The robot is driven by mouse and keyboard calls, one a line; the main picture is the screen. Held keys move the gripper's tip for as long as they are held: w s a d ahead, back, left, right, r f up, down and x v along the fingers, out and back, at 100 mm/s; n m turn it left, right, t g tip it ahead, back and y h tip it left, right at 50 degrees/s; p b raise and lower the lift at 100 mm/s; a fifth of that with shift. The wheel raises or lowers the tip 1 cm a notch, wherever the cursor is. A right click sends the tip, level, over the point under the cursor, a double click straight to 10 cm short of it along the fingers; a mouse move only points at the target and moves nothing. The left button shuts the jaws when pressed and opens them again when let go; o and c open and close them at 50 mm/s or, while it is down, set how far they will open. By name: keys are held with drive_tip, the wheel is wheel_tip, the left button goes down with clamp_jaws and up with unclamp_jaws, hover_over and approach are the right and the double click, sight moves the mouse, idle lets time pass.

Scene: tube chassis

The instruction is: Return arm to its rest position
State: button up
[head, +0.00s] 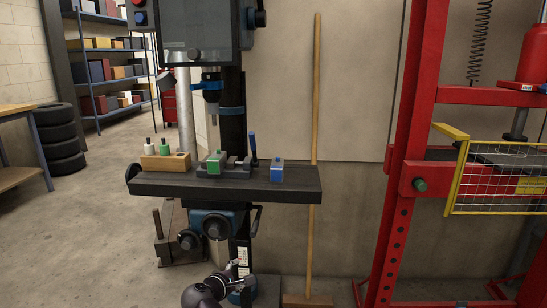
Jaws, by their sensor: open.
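Part of my own arm (208,290) shows at the bottom edge, left of centre, in front of the lower part of the drill press. It is a dark, rounded link, and most of the arm is outside the picture. The drill press table (225,184) stands above and behind the arm part. On it a green block (215,162) sits at the grey vise (222,168), under the drill spindle. A blue block (277,171) stands on the right side of the table.
A wooden holder (166,161) with two small bottles is at the table's left. A broom (316,130) leans on the wall. A red press frame (402,170) with a yellow guard (500,180) stands right. Tires (61,138) and shelves are back left. Floor at left is clear.

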drive_tip(key=s+d+f+m+g+p, duration=0.1)
drive_tip(key=d+f+m+g, duration=0.2)
drive_tip(key=d+m, duration=0.35)
drive_tip(key=s+d+f+m+g+p, duration=0.1)
drive_tip(key=d+f+m+g, duration=0.2)
drive_tip(key=d, duration=0.7)
drive_tip(key=s+d+m+g+y+p, duration=0.3)
drive_tip(key=s+d+m+g+y, duration=0.3)
drive_tip(key=s+d+m, duration=0.4)
wheel_tip(320, 180, up, 37)
drive_tip(key=w+p, duration=0.1)
drive_tip(key=p, duration=3.6)
drive_tip(key=shift+d+p, duration=0.3)
drive_tip(key=shift+d, duration=0.1)
drive_tip(key=shift+w+n, duration=0.1)
drive_tip(key=shift+n, duration=0.15)
